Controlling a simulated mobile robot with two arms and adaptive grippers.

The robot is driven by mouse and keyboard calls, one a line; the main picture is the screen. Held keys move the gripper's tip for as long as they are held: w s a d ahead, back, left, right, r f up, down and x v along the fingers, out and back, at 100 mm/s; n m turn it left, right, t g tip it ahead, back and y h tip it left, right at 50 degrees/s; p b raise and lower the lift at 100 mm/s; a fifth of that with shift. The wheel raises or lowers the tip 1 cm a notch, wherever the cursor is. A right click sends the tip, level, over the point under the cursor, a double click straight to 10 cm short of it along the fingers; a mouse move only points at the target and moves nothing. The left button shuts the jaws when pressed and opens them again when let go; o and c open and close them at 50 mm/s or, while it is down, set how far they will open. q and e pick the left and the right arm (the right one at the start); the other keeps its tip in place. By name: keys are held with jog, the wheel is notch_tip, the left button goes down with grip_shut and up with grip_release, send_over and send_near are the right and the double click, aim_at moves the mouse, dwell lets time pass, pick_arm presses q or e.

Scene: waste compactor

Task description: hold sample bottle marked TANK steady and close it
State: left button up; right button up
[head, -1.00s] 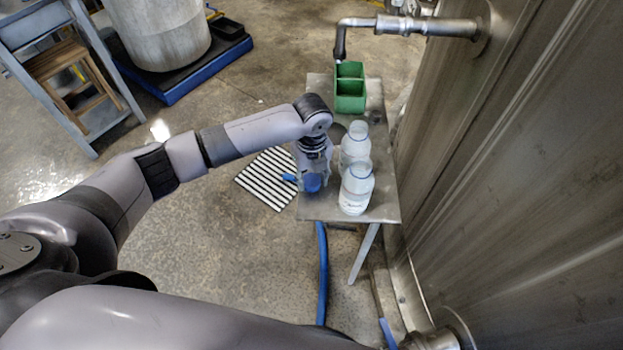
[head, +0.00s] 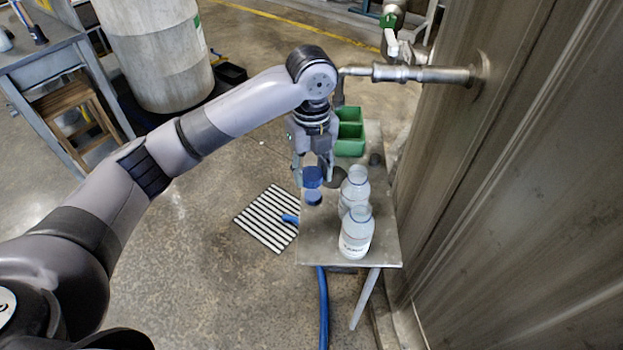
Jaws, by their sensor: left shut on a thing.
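Two clear bottles with blue neck rims stand upright on the metal table (head: 335,246), open at the top. The front bottle (head: 356,236) has a white label with dark lettering too small to read. The rear bottle (head: 354,190) stands just behind it, partly covered by it. I cannot tell which is marked TANK. My left gripper (head: 313,174) points down, shut on a blue cap (head: 312,176) above the table, left of the rear bottle. A second blue cap (head: 314,198) lies on the table below it. My right gripper is not in view.
A green divided box (head: 350,138) stands at the back of the table. A dark round piece (head: 376,159) lies near it. A metal pipe (head: 425,74) reaches over from the steel tank wall (head: 500,200) on the right. The table's front left is clear.

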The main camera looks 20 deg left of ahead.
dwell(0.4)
pick_arm(q)
jog(key=s+a+f+n, duration=0.2)
jog(key=s+f+n, duration=0.5)
jog(key=n, duration=0.6)
jog(key=s+a+f+n, duration=0.2)
jog(key=s+f+n, duration=0.5)
jog(key=s+n, duration=0.4)
jog(key=shift+a+f+n, duration=0.15)
jog(key=shift+f+n, duration=0.15)
jog(key=shift+n, duration=1.3)
jog(key=shift+w, duration=0.1)
